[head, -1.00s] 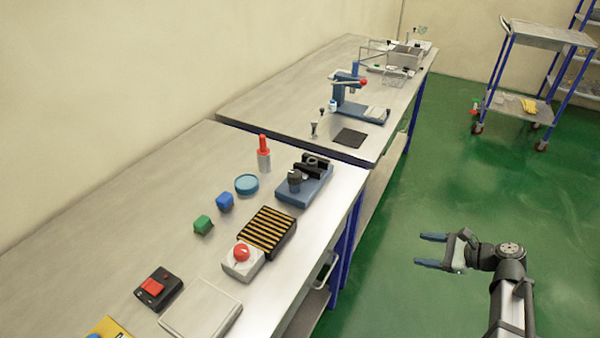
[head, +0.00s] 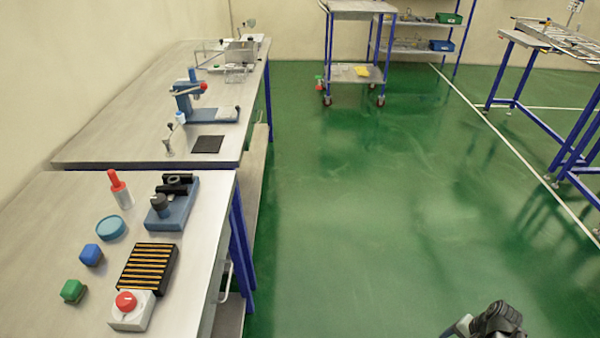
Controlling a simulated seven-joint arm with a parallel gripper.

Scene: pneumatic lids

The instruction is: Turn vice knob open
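The vice (head: 176,213) has a blue base and black jaws and stands near the right edge of the near bench. A dark round knob (head: 160,203) sits at its front left. A dark cylindrical part (head: 173,184) lies at the jaws; I cannot tell whether it is clamped. My gripper (head: 458,327) is at the bottom right edge, over the floor and far from the vice. Only a blue-grey finger part and the dark wrist show, so its opening is hidden.
Green floor (head: 370,210) right of the bench is clear.

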